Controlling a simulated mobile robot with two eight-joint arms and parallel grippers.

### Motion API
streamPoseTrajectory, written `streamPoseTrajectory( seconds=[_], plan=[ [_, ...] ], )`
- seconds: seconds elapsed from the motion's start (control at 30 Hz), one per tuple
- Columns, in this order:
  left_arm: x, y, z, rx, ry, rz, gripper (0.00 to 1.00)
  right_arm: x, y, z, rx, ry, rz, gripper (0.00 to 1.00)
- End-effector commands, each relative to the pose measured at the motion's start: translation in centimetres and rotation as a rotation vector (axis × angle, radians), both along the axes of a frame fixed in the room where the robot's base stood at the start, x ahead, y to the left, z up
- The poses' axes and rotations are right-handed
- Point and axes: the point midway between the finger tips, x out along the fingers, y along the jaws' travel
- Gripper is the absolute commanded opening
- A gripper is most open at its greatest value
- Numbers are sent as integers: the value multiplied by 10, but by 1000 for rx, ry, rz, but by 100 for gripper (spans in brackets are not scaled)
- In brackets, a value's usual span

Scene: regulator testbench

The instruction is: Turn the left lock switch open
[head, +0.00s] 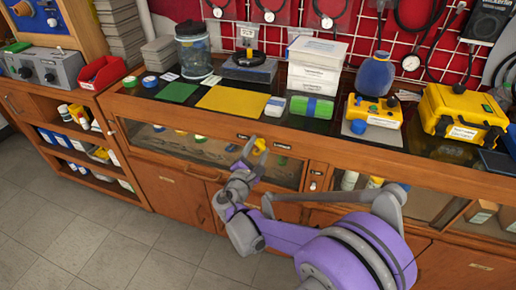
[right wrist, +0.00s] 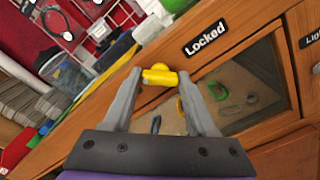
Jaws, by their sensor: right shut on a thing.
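The left lock switch is a small yellow handle (head: 260,144) on the front rail of the wooden bench, between two small dark labels. In the right wrist view the yellow handle (right wrist: 160,76) lies between my finger ends. The label beside it (right wrist: 205,38) reads "Locked". My right gripper (right wrist: 160,84) is shut on the handle, with a finger on each side; in the head view the gripper (head: 254,154) reaches up to the rail from below. The fingers hide part of the switch. My left gripper is not in view.
A glass-fronted display (head: 190,145) sits under the rail. On the bench top lie a green mat (head: 177,92), a yellow mat (head: 232,100), white boxes (head: 316,66) and yellow cases (head: 463,112). An open shelf (head: 75,135) stands left. The tiled floor in front is clear.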

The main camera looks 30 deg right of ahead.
Motion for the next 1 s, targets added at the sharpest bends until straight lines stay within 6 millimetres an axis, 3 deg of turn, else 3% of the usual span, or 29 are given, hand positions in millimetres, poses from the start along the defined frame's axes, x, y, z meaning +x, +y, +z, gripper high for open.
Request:
streamPoseTrajectory(
  seconds=[0.17, 0.2, 0.33, 0.7, 1.0],
  plan=[
    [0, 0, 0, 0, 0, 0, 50, 0, 0, 0, 0, 1, 1, 2],
    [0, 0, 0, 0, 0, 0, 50, 0, 0, 0, 0, 1, 1, 63],
    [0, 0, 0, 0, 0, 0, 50, 0, 0, 0, 0, 0, 0, 86],
    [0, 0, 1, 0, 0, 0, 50, -3, 4, 0, 1, -1, 1, 88],
    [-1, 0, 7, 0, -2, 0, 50, -37, 45, 1, 1, 0, 5, 88]
  ],
)
